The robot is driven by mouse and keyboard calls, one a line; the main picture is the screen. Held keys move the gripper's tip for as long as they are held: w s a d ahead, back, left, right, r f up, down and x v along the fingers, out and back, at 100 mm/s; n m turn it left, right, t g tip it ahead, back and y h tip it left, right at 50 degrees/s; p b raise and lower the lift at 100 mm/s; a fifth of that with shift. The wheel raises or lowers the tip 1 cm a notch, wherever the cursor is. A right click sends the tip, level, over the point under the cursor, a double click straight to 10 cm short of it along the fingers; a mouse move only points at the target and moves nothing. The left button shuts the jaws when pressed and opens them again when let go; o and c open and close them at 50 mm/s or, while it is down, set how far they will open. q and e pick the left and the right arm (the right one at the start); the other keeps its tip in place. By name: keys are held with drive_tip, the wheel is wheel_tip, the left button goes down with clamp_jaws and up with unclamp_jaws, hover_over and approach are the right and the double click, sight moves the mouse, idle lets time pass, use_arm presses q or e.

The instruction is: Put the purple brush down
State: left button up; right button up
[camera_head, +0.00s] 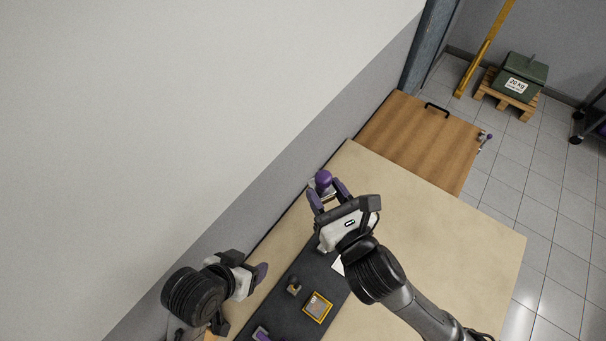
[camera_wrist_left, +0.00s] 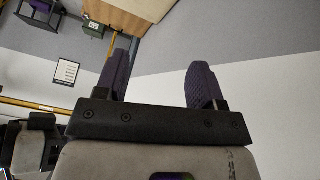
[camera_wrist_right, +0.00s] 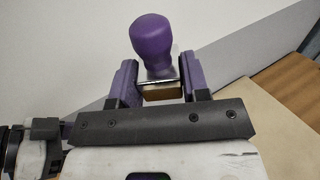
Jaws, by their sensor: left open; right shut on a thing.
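The purple brush (camera_wrist_right: 153,42) has a rounded purple handle, a metal band and a tan lower part. My right gripper (camera_wrist_right: 152,88) is shut on it, with a finger on each side of the band. In the head view the brush (camera_head: 323,179) shows at the tips of my right gripper (camera_head: 328,196), over the far end of the beige worktop (camera_head: 440,225), near the wall. I cannot tell whether it touches the worktop. My left gripper (camera_head: 252,274) is at the worktop's left side near the wall. In the left wrist view its fingers (camera_wrist_left: 158,85) are apart and empty.
A dark mat (camera_head: 275,307) lies on the worktop. It bears a yellow-framed square item (camera_head: 317,307), a small knob-like part (camera_head: 294,287) and a purple item (camera_head: 262,334). A wooden surface with a black handle (camera_head: 420,140) adjoins the far end. The worktop's right side is clear.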

use_arm(q)
drive_tip(key=w+d+r+m+h, duration=0.25)
drive_tip(key=w+d+r, duration=0.3)
drive_tip(key=r, duration=0.55)
drive_tip(key=m, duration=0.6)
approach(325, 178)
drive_tip(key=x, duration=0.3)
drive_tip(key=shift+n, duration=0.25)
drive_tip(key=shift+x, duration=3.7)
drive_tip(key=c, duration=1)
drive_tip(key=shift+c, duration=0.2)
use_arm(e)
drive_tip(key=o, duration=0.9)
